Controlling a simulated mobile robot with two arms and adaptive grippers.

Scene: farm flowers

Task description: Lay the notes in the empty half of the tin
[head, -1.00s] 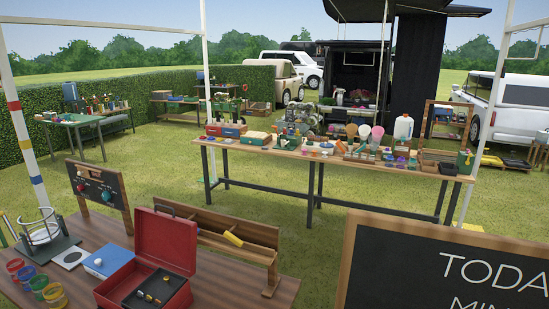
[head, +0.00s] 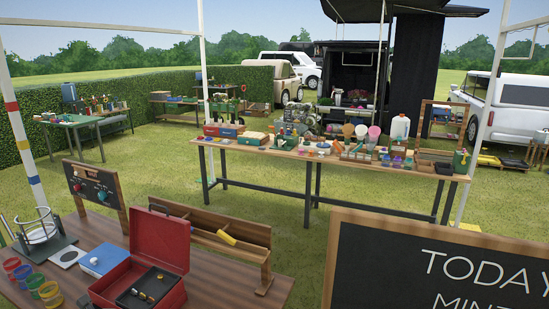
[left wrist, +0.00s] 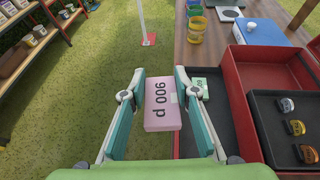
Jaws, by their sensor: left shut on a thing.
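A green note (left wrist: 200,88) shows beyond the right finger, over that strip. The open red tin (head: 160,241) stands on the near table in the head view. Its bare red half (left wrist: 272,78) looks empty in the left wrist view. Its other half holds a black tray (left wrist: 281,152) with several coins. My right gripper is in neither view.
A blue-lidded box (left wrist: 262,32) and several coloured cups (left wrist: 195,28) stand on the table beyond the tin. A wooden rack (head: 215,232) stands behind the tin. Grass lies left of the table edge, with a stocked shelf (left wrist: 30,60) further left.

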